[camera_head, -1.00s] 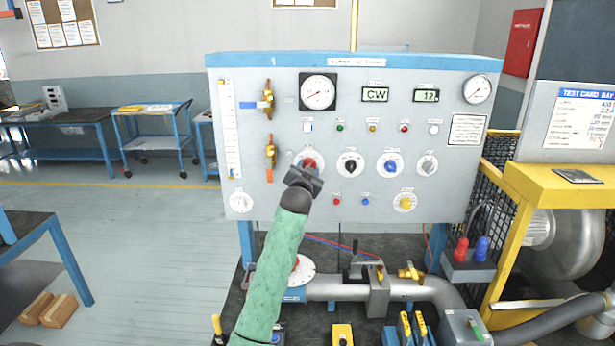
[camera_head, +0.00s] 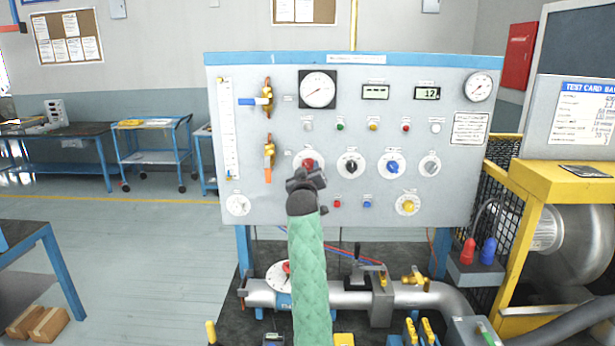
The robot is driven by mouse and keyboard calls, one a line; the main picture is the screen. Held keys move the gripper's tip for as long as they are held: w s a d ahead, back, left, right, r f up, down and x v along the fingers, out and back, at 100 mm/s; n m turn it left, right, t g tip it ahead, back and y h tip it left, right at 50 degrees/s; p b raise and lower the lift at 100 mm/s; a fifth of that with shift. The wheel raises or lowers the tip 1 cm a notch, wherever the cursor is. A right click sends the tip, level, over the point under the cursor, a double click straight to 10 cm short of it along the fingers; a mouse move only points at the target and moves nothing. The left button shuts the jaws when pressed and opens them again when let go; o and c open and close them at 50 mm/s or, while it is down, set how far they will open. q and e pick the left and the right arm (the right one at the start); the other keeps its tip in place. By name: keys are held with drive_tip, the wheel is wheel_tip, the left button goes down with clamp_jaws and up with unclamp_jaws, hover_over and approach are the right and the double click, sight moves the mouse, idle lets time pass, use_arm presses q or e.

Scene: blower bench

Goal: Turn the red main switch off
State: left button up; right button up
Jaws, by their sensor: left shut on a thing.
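The red main switch (camera_head: 308,161) is a red knob on a round white dial, at the left end of a row of knobs on the grey panel (camera_head: 270,205). My left gripper (camera_head: 306,172) is shut on the red knob. Its dark jaws cover the lower part of the knob and dial, so the knob's exact pointing is hard to read. My green-sleeved left arm reaches up from below. The upper left display (camera_head: 375,92) shows dashes, and the right display (camera_head: 427,93) reads about 12. My right gripper is out of view.
A black knob (camera_head: 351,163) and a blue knob (camera_head: 393,166) sit to the right of the red one. Valves with blue and orange levers (camera_head: 268,150) are to its left. Pipework (camera_head: 345,298) runs below the panel.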

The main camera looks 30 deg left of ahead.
use_arm(q)
drive_tip(key=shift+n+g+y+b, duration=0.3)
drive_tip(key=shift+n+y+b, duration=0.1)
drive_tip(key=shift+n, duration=1.4)
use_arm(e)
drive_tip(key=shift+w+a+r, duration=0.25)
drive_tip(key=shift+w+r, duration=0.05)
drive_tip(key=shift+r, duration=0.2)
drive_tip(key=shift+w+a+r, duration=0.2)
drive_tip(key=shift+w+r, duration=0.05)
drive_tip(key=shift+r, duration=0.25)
use_arm(q)
drive_tip(key=o, duration=1)
drive_tip(key=shift+c, duration=0.2)
drive_tip(key=shift+f, duration=0.15)
